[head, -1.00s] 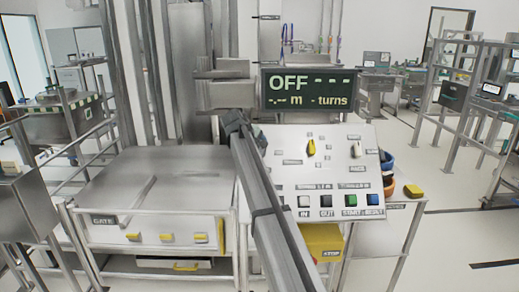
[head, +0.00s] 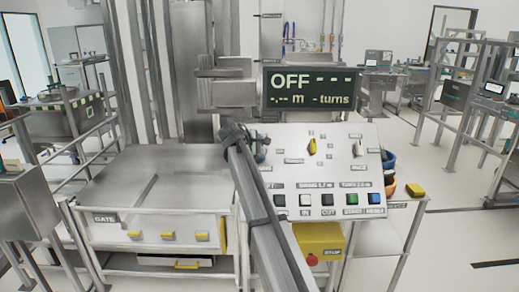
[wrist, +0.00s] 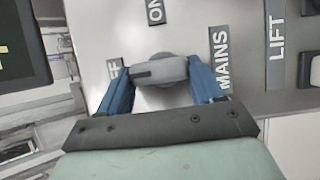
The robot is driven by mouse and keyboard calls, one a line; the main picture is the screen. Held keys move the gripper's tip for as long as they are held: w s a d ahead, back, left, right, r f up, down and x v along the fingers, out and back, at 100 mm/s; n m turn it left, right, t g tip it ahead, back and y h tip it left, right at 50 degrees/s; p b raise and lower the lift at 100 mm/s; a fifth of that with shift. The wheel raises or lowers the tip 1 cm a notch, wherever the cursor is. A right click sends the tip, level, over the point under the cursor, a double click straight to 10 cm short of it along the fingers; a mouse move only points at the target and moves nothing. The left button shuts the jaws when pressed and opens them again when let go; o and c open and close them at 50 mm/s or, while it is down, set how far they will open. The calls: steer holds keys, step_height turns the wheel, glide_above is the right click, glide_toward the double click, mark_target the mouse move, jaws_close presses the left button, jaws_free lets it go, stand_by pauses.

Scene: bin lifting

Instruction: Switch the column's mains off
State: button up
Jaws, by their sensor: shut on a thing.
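The mains knob (wrist: 160,72) is a grey bar handle on the sloped control panel (head: 350,172). My gripper (wrist: 162,80) is shut on it, one blue finger at each end. A dark mark on the knob lies at its left end, towards a partly hidden label (wrist: 113,70) ending in F. The ON label (wrist: 155,10) is above the knob and the MAINS label (wrist: 222,60) to its right. In the head view my gripper (head: 250,143) is at the panel's upper left and hides the knob. The display (head: 310,88) reads OFF with dashes.
A yellow selector (head: 312,147) and another knob (head: 357,149) sit right of my gripper. A row of square buttons (head: 341,199) runs along the panel's bottom. A yellow stop box (head: 320,240) with a red button is below. A gate bench (head: 155,190) stands left.

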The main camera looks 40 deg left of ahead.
steer(key=o, duration=1)
steer(key=shift+o, duration=0.2)
steer(key=v, duration=1.3)
steer(key=shift+s+r, duration=0.2)
steer(key=shift+s, duration=0.1)
